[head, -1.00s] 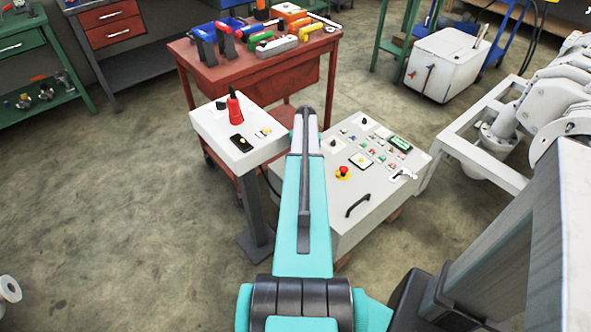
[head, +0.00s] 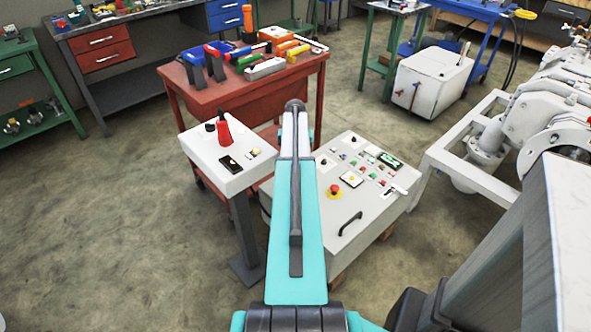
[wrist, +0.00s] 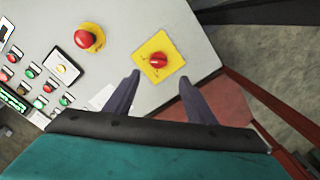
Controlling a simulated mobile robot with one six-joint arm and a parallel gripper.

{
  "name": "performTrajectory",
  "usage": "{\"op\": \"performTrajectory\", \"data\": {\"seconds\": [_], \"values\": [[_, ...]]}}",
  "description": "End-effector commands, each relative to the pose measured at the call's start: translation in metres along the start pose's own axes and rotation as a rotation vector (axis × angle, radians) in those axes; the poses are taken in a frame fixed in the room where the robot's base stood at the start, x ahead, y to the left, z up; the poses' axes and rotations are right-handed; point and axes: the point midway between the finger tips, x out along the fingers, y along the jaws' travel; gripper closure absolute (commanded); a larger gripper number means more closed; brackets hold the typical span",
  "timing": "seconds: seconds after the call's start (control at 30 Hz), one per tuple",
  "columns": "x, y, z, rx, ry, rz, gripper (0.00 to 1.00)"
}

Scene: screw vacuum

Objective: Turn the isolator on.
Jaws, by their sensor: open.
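In the wrist view, a red rotary knob on a yellow square plate (wrist: 172,66), which looks like the isolator, sits near an edge of the light grey cabinet face. My gripper (wrist: 159,76) is open, with its two dark fingertips on either side of the knob in the picture. I cannot tell how far they are from the panel, and nothing is between them but the view of the plate. In the head view, my arm hides the gripper and the isolator. The grey control cabinet (head: 318,232) stands beyond my arm.
A red mushroom button on a yellow disc (wrist: 83,39) sits beside the isolator; it also shows in the head view (head: 335,190). A white pedestal box (head: 205,150) stands left of the cabinet, by a red tool table (head: 185,76). White pump equipment (head: 490,145) stands right.

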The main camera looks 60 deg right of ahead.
Motion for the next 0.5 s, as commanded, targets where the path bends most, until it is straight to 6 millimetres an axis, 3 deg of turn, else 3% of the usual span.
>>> {"op": "performTrajectory", "data": {"seconds": [0.2,0.5], "values": [[-0.023,-0.001,-0.001,0.0,0.001,-0.001,0.5],[-0.03,-0.001,-0.001,0.0,0.001,-0.001,0.5]]}}
